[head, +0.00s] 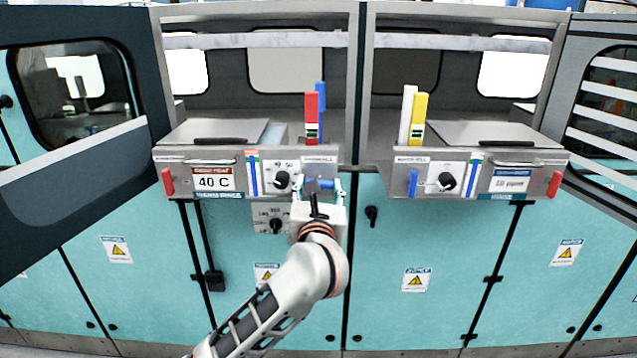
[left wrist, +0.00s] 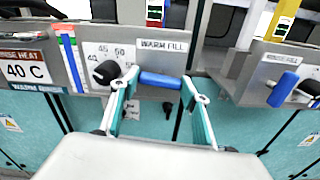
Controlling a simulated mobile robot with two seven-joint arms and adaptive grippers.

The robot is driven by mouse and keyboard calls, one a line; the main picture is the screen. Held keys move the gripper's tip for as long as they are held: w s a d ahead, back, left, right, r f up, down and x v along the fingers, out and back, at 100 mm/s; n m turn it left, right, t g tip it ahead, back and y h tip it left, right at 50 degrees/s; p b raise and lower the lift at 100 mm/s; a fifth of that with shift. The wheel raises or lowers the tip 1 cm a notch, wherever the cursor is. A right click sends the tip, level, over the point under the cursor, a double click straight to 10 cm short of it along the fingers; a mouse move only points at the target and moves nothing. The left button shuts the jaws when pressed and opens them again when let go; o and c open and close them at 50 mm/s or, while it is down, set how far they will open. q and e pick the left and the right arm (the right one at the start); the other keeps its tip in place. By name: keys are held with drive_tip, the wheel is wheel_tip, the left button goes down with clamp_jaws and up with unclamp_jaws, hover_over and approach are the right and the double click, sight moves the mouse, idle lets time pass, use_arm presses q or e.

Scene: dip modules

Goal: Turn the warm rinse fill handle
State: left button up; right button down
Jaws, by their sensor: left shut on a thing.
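The blue warm rinse fill handle (head: 325,184) is on the front panel of the left module, under a label that reads "WARM FILL" in the left wrist view. It lies horizontal there. My left gripper (head: 320,183) comes up from below to this handle. In the left wrist view, the left gripper (left wrist: 161,77) has one finger at each end of the blue handle (left wrist: 162,81) and is shut on it lengthwise. My right gripper is not in view.
A black temperature dial (head: 283,180) sits just left of the handle. The right module has another blue handle (head: 413,183), hanging vertical, and a black dial (head: 447,181). Red handles (head: 167,181) are at the outer ends. Teal cabinet doors (head: 415,240) lie below.

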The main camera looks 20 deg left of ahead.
use_arm(q)
drive_tip(key=shift+m+p, duration=1.1)
drive_tip(key=shift+m, duration=7.1)
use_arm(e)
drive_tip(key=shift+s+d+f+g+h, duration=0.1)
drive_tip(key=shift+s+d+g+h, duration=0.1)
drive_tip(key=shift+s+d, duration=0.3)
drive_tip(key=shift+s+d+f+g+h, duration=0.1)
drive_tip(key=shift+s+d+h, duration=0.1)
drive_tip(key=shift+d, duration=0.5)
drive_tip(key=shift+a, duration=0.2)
use_arm(q)
drive_tip(key=o, duration=1.1)
